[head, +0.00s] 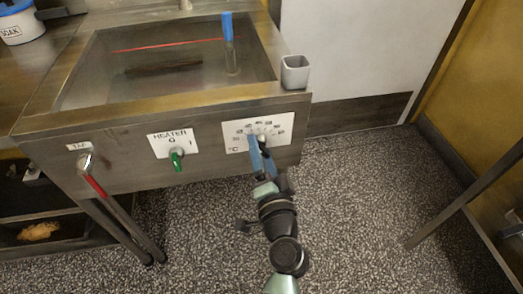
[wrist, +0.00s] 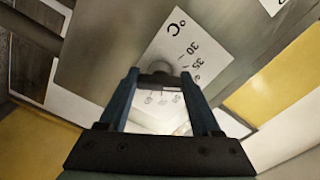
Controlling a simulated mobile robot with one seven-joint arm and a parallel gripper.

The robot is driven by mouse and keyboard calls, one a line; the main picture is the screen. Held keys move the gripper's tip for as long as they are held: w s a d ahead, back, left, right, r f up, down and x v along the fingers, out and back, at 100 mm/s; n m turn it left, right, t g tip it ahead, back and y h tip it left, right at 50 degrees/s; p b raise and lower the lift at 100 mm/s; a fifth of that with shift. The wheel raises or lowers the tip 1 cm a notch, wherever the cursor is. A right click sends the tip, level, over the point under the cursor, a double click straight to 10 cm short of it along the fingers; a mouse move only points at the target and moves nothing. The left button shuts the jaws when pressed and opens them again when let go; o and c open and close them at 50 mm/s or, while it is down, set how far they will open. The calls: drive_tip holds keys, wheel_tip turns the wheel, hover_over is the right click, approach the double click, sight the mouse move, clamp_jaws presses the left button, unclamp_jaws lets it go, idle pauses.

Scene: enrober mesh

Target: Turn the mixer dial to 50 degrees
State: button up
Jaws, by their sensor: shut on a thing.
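The dial (wrist: 158,68) is a rounded grey knob on a white scale plate (head: 285,124) at the right of the steel tank's front. The plate carries a °C mark and an arc of numbers. In the wrist view the plate (wrist: 166,40) shows 30 and 35, with more numbers between the fingers. My gripper (head: 259,141) reaches the plate from below, its blue fingers shut on the dial. In the wrist view its fingertips (wrist: 160,76) lie either side of the knob. The fingers cover most of the dial in the head view, and I cannot read its pointer.
A green heater switch (head: 177,160) and a red-handled tap (head: 93,180) are on the same front, left of the dial. A blue-handled tool (head: 228,40) stands in the tank, and a grey cup (head: 295,72) is at its right rim. The speckled floor (head: 350,200) at right is clear.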

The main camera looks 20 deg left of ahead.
drive_tip(key=m+p, duration=0.1)
drive_tip(key=m, duration=0.4)
drive_tip(key=shift+m, duration=0.4)
drive_tip(key=m+p, duration=0.1)
drive_tip(key=m, duration=0.4)
drive_tip(key=shift+p, duration=0.35)
drive_tip(key=o, duration=1.4)
drive_tip(key=shift+r, duration=0.1)
drive_tip(key=v, duration=1.3)
drive_tip(key=shift+d, duration=0.1)
